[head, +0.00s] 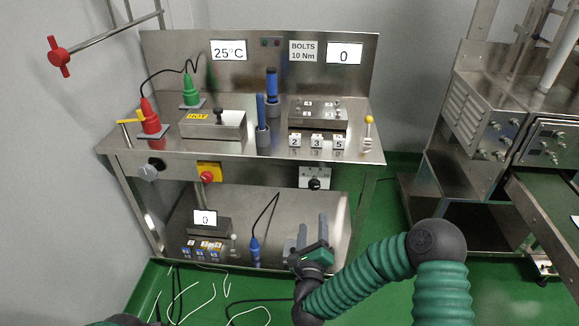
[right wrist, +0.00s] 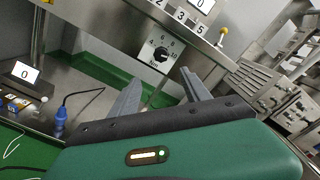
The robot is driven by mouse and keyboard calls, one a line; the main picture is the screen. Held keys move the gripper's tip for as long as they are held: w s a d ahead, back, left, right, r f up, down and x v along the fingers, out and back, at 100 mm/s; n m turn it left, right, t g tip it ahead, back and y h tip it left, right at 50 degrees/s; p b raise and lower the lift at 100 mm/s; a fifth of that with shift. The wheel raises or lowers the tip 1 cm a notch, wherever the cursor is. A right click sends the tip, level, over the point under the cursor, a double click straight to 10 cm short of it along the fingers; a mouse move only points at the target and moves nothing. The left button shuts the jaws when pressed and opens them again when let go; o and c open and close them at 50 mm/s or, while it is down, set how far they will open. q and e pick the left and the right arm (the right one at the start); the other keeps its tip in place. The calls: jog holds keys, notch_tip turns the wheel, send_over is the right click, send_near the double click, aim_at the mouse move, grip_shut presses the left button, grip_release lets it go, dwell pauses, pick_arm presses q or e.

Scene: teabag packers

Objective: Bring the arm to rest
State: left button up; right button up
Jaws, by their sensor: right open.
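My right gripper (head: 311,240) is in front of the steel bench's lower shelf, at the lower middle of the head view. Its two grey fingers stand apart, with nothing between them. In the right wrist view the gripper (right wrist: 160,92) also shows open and empty, below the dial panel (right wrist: 160,52). My green ribbed right arm comes in from the lower right of the head view. Only a dark piece at the bottom left edge of the head view may be my left arm; no left gripper shows.
The steel bench (head: 270,150) carries red (head: 149,117) and green (head: 190,90) plugs and blue tools (head: 272,86). A blue plug (head: 255,250) with a black cable stands left of my right gripper. Loose cables lie on the green floor. Machinery (head: 500,110) stands at right.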

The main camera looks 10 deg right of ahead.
jog(key=s+a+f+n+g+y, duration=0.3)
jog(key=n+y, duration=0.1)
jog(key=n, duration=0.6)
jog(key=s+a+f+n+g+y, duration=0.2)
jog(key=n+g+y, duration=0.15)
jog(key=n, duration=0.55)
jog(key=s+d+n+g+h, duration=0.1)
jog(key=s+d+n+g, duration=0.4)
jog(key=s, duration=0.4)
jog(key=s+d+n+g+h, duration=0.25)
jog(key=s+n, duration=0.35)
jog(key=s, duration=0.4)
notch_tip(320, 180, up, 28)
jog(key=s+y+p, duration=0.1)
jog(key=p, duration=2.5)
jog(key=shift+f+g+p, duration=0.25)
jog(key=shift+g+p, duration=0.15)
